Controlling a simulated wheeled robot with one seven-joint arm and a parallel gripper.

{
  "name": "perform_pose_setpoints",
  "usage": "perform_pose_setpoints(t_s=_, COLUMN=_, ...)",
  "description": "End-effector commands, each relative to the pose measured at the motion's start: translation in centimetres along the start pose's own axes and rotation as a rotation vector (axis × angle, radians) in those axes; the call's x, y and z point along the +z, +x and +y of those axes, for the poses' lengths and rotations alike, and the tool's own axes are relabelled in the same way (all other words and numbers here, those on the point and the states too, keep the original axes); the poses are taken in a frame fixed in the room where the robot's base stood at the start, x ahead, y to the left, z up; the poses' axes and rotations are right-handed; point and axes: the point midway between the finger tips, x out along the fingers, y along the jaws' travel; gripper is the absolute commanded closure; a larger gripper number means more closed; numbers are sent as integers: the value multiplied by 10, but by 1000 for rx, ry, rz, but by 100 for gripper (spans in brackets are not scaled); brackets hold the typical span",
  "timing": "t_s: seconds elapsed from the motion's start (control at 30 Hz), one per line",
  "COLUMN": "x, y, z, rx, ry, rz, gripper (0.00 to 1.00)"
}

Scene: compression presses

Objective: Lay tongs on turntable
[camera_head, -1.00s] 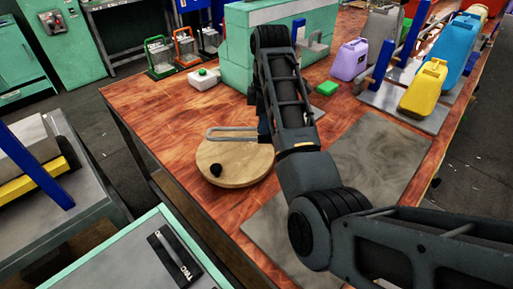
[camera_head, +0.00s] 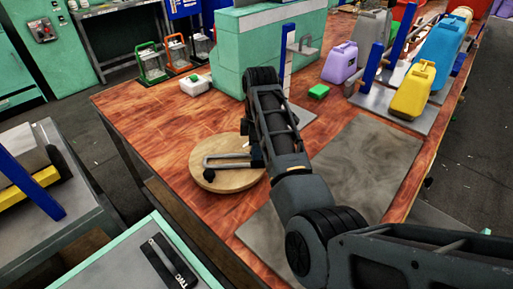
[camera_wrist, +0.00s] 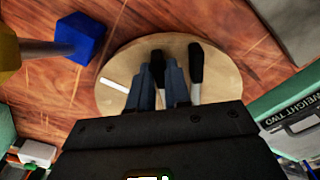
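The turntable (camera_head: 224,183) is a round, pale wooden disc on the reddish wooden bench, with a small black knob-like piece (camera_head: 210,174) at its left part. The tongs (camera_head: 228,156) show as a thin grey U-shaped loop pointing left from my gripper (camera_head: 258,152), over the disc. My gripper is shut on the tongs, low over the turntable's right side. In the wrist view, my gripper's fingers (camera_wrist: 162,86) and black-ended pieces lie over the turntable (camera_wrist: 225,75). Whether the tongs touch the disc cannot be told.
A grey plate (camera_head: 368,165) lies to the right. Yellow (camera_head: 412,92), blue and purple jugs stand beyond. A label-bearing cabinet (camera_head: 120,270) is at front left.

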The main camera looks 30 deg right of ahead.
Motion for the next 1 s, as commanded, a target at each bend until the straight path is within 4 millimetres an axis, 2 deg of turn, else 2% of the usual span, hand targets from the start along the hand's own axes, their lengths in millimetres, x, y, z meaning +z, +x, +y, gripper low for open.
perform_pose_setpoints(t_s=0.03, x=0, y=0, z=0, rx=0, ry=0, rz=0, gripper=77)
perform_pose_setpoints(t_s=0.2, x=0, y=0, z=0, rx=0, ry=0, rz=0, gripper=62)
perform_pose_setpoints(t_s=0.43, x=0, y=-1, z=0, rx=0, ry=0, rz=0, gripper=62)
perform_pose_setpoints(t_s=0.57, x=0, y=-9, z=1, rx=2, ry=0, rz=0, gripper=62)
perform_pose_setpoints(t_s=0.67, x=0, y=-23, z=1, rx=4, ry=1, rz=1, gripper=62)
perform_pose_setpoints(t_s=0.93, x=0, y=-86, z=1, rx=2, ry=1, rz=1, gripper=62)
perform_pose_setpoints(t_s=1.0, x=-1, y=-96, z=0, rx=0, ry=0, rz=1, gripper=62)
